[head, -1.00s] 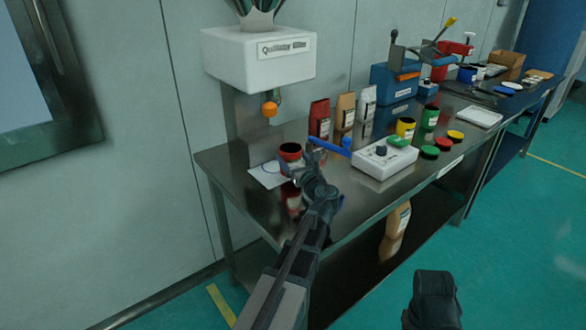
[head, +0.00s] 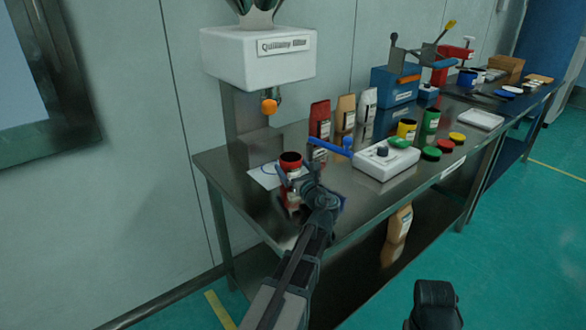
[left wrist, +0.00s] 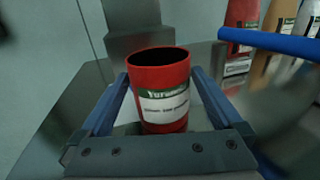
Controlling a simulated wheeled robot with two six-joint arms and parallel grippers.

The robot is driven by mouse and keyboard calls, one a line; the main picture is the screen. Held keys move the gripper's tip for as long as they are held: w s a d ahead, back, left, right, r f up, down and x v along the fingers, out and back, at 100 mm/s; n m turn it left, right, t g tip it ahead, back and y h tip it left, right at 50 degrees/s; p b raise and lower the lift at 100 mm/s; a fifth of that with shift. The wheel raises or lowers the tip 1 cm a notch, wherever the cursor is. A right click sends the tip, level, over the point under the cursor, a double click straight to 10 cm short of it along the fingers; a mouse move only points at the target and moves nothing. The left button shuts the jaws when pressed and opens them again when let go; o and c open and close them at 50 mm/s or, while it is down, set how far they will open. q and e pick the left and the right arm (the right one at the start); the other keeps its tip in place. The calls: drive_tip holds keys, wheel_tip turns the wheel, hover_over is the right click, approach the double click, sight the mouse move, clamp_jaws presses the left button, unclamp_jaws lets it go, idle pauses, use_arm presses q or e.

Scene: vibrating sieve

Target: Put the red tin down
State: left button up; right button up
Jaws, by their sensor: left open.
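The red tin (head: 290,160) stands upright at the left end of the steel table, by the white sheet under the sieve's outlet. It is open at the top and dark inside, with a white and green label. In the left wrist view the tin (left wrist: 162,85) sits between two blue-grey fingers. My left gripper (head: 300,179) is open around it, with a visible gap on at least the left side. The tin's base is partly hidden by the gripper.
The white sieve housing (head: 258,58) with an orange outlet (head: 269,107) overhangs behind the tin. A blue handle (head: 330,147) and a white control box (head: 386,158) stand to the right. Several pouches (head: 345,113) and coloured tins (head: 406,129) stand behind. The near left tabletop is bare.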

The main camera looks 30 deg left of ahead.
use_arm(q)
drive_tip(key=shift+r, duration=0.3)
drive_tip(key=v, duration=1.2)
drive_tip(key=shift+f, duration=0.15)
drive_tip(key=shift+s, duration=0.1)
